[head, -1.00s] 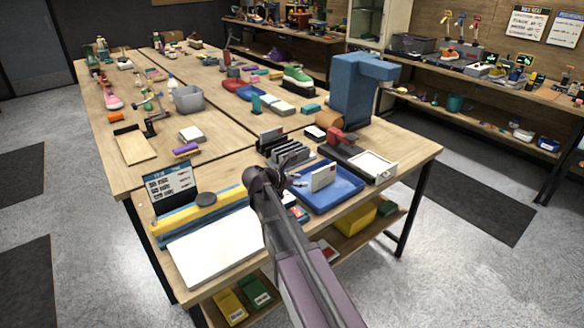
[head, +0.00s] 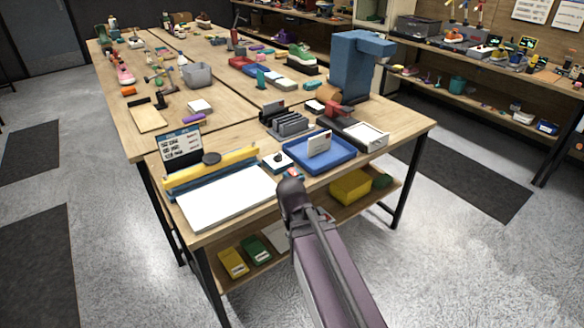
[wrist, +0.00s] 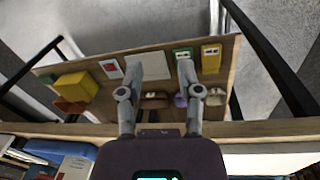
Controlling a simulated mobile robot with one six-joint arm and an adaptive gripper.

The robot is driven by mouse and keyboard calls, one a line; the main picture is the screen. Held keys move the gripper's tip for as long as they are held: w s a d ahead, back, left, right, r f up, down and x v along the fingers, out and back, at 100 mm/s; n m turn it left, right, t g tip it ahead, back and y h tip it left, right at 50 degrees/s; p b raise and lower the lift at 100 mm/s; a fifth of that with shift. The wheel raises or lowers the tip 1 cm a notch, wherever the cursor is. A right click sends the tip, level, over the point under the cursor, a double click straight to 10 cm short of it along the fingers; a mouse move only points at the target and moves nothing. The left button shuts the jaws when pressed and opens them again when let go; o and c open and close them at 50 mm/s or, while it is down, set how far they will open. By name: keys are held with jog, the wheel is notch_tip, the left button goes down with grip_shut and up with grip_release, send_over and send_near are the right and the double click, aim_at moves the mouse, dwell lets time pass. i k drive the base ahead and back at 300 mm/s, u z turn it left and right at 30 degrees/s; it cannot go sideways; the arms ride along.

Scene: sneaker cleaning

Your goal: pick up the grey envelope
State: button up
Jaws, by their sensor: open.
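A flat pale-grey piece, which looks like the grey envelope (wrist: 156,65), lies on the lower shelf (wrist: 225,85) under the table. It also shows in the head view (head: 276,236), partly behind my arm. My gripper (wrist: 159,72) is open, with one finger on each side over the envelope in the wrist view. Nothing is between the fingers. I cannot tell how far above the shelf they are. In the head view my fingers are hidden behind my arm.
On the shelf are a yellow bin (wrist: 77,86), a red-and-white card (wrist: 111,68), a green packet (wrist: 183,56) and a yellow packet (wrist: 211,56). Small brown, purple and beige items lie near the table edge. Black table legs (head: 208,275) flank the shelf. A blue tray (head: 345,165) stands above.

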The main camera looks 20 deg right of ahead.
aim_at(272, 107)
jog(key=z, duration=0.05)
jog(key=k, duration=1.35)
jog(key=z, duration=0.45)
jog(key=i, duration=1.95)
jog(key=u, duration=0.55)
